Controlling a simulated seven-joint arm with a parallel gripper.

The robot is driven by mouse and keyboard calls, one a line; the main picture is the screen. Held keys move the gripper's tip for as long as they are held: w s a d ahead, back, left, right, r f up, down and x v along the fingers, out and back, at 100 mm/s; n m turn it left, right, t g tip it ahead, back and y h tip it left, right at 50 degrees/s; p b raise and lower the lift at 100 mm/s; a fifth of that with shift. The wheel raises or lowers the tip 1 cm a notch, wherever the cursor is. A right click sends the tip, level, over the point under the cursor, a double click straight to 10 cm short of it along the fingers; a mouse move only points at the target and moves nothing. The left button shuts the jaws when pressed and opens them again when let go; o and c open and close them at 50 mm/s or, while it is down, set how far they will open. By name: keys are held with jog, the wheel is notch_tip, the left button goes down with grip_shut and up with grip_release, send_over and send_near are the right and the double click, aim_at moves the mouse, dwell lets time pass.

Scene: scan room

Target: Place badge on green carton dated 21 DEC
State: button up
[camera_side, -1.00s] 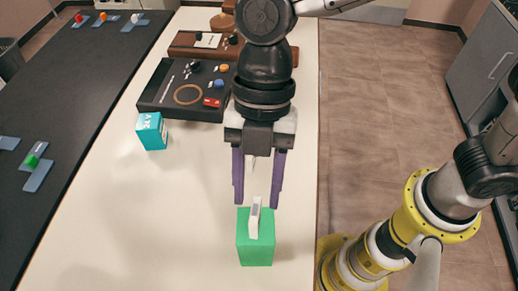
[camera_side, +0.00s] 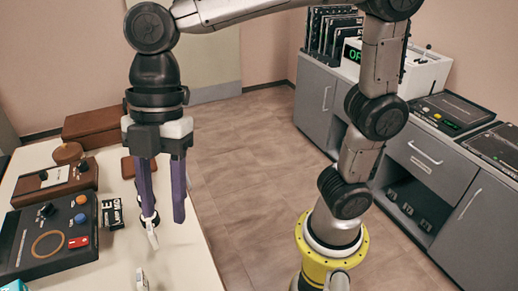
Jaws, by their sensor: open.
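My gripper (camera_side: 163,218) is open, with its two purple fingers pointing down over the right edge of the white table. A small white piece (camera_side: 152,235) with a dark part above it shows between and below the fingertips; I cannot tell whether it touches them. Another small white upright piece (camera_side: 141,280), which may be the badge, is cut by the bottom edge of the picture. The green carton is not in view now, and no date can be read.
A black control box (camera_side: 55,238) and a brown box (camera_side: 55,186) stand on the white table (camera_side: 183,262) at left. A small black box with white lettering (camera_side: 112,214) stands left of my gripper. A teal box (camera_side: 15,286) is cut off at lower left. Grey cabinets (camera_side: 420,160) stand at right.

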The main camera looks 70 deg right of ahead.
jog(key=s+d+f+m+t+h, duration=0.1)
jog(key=s+d+f+m+t, duration=0.1)
jog(key=d+m, duration=0.7)
jog(key=s+d+f+m+t+h, duration=0.2)
jog(key=s+d+m+t, duration=0.2)
jog(key=d+m, duration=0.6)
jog(key=s+d, duration=0.1)
jog(key=d, duration=0.3)
jog(key=shift+s+f+m+h, duration=0.3)
jog(key=shift+s, duration=0.05)
